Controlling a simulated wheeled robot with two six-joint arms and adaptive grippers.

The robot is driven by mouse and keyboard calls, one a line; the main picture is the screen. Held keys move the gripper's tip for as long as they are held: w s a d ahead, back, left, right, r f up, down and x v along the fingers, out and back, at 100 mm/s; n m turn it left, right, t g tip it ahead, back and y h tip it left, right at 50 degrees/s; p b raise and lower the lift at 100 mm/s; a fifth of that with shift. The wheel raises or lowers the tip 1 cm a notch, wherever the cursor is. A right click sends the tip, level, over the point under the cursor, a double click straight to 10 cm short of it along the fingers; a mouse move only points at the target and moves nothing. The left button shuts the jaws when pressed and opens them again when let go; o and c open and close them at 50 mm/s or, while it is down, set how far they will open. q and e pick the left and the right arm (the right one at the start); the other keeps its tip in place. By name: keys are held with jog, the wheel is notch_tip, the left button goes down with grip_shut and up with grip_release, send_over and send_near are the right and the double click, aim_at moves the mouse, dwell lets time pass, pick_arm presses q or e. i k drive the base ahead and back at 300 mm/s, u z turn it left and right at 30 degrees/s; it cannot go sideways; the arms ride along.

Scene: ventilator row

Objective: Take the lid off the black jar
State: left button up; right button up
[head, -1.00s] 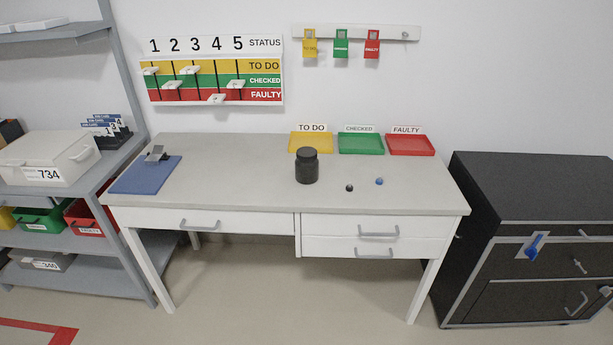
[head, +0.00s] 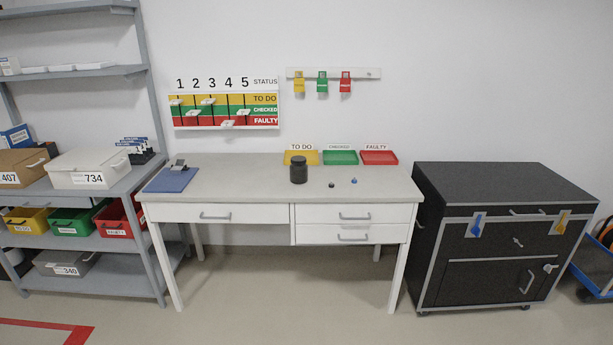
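The black jar (head: 299,171) stands upright on the grey-topped desk (head: 240,185), right of the desk's middle and in front of the yellow tray. Its dark lid (head: 299,160) sits on top of it. Neither of my grippers shows in the head view.
A small black knob-like piece (head: 332,185) and a small blue one (head: 354,181) lie right of the jar. Yellow (head: 312,158), green (head: 341,158) and red (head: 381,158) trays line the back. A black cabinet (head: 497,240) stands right, shelves (head: 130,187) left.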

aim_at(298, 174)
jog(key=z, duration=0.7)
jog(key=i, duration=0.75)
jog(key=z, duration=0.7)
jog(key=i, duration=1.1)
jog(key=u, duration=0.3)
